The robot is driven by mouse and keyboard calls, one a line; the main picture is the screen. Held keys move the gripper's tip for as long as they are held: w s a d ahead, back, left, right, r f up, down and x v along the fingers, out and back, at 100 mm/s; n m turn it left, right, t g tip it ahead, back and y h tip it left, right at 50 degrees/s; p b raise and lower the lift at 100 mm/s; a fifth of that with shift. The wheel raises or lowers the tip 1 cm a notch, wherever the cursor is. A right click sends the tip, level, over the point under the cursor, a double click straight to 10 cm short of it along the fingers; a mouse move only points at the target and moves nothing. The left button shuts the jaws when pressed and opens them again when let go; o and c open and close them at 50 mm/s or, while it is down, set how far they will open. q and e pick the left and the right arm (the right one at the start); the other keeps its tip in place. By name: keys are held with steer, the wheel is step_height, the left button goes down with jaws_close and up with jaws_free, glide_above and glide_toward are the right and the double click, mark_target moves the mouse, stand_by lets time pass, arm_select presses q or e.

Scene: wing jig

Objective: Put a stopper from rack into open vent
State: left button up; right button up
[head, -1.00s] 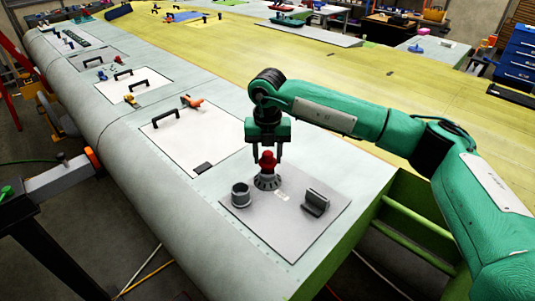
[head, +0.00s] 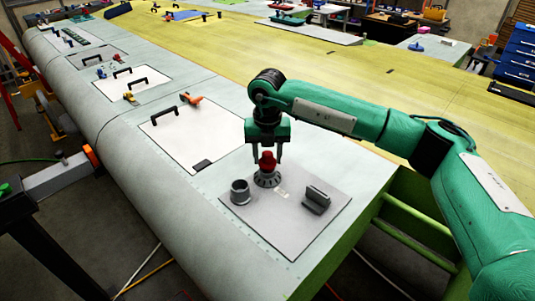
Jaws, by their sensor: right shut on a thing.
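My right gripper (head: 267,157) points straight down, its fingers shut on a red stopper (head: 267,163). The stopper is upright, directly over a dark, round, notched fitting (head: 268,180) on a grey plate (head: 285,233). The stopper's lower end meets the fitting in this view; I cannot tell how deep it sits or whether this fitting is the vent or the rack. A grey open-topped cylinder (head: 240,192) stands to its left on the plate. My left gripper is not in view.
A grey slotted block (head: 316,199) stands on the plate to the right. Behind are white panels with black handles (head: 165,116) and an orange tool (head: 191,98). The plate's front part is bare, close to the wing's edge.

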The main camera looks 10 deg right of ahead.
steer(key=shift+f+b, duration=0.5)
steer(key=shift+f, duration=0.15)
steer(key=o, duration=1.1)
steer(key=shift+c, duration=0.2)
steer(key=shift+r, duration=0.15)
steer(key=shift+r, duration=0.3)
step_height(320, 180, up, 13)
steer(key=b, duration=0.4)
steer(key=shift+f, duration=0.1)
